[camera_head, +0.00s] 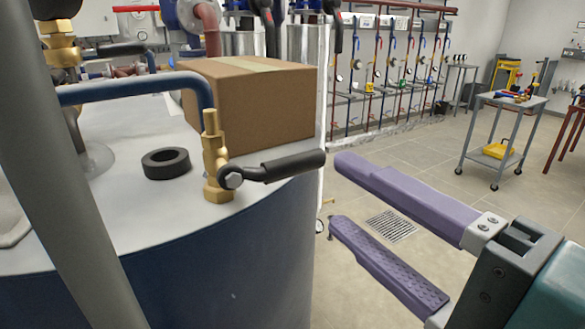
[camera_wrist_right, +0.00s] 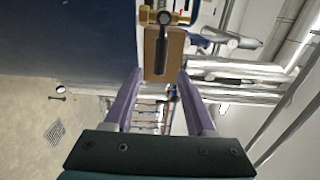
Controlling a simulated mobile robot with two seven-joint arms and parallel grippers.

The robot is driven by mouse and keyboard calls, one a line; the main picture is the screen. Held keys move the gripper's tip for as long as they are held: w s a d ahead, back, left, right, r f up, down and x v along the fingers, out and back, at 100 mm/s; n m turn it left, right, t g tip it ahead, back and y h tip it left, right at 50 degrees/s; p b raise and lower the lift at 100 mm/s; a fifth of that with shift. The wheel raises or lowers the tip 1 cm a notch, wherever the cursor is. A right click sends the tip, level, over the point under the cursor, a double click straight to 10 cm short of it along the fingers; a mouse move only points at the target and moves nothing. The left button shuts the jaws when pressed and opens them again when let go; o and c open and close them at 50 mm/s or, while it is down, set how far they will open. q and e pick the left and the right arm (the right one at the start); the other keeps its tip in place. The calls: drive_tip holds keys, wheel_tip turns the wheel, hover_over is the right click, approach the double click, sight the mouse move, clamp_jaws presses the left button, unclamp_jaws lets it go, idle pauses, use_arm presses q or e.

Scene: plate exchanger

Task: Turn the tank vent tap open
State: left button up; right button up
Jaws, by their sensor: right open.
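The vent tap (camera_head: 217,160) is a brass valve standing on the pale top of a blue tank (camera_head: 220,245) in the head view. Its black lever (camera_head: 292,165) points right, out past the tank's edge. My right gripper (camera_head: 337,192), with two purple fingers, is open and empty just right of the lever's end. The wrist view shows the brass tap (camera_wrist_right: 167,18) at the top, with the black lever (camera_wrist_right: 162,60) pointing towards the space between the fingertips. My left gripper is not in view.
A cardboard box (camera_head: 255,105) stands on the tank behind the tap. A black ring (camera_head: 166,163) lies left of it, and a blue pipe (camera_head: 135,88) runs above the tank. A grey cart (camera_head: 505,120) stands at the back right.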

sight(304, 167)
drive_tip(key=x, duration=0.8)
drive_tip(key=shift+w+a+p, duration=0.1)
drive_tip(key=shift+w+p, duration=0.05)
drive_tip(key=shift+p, duration=0.2)
clamp_jaws()
idle(0.9)
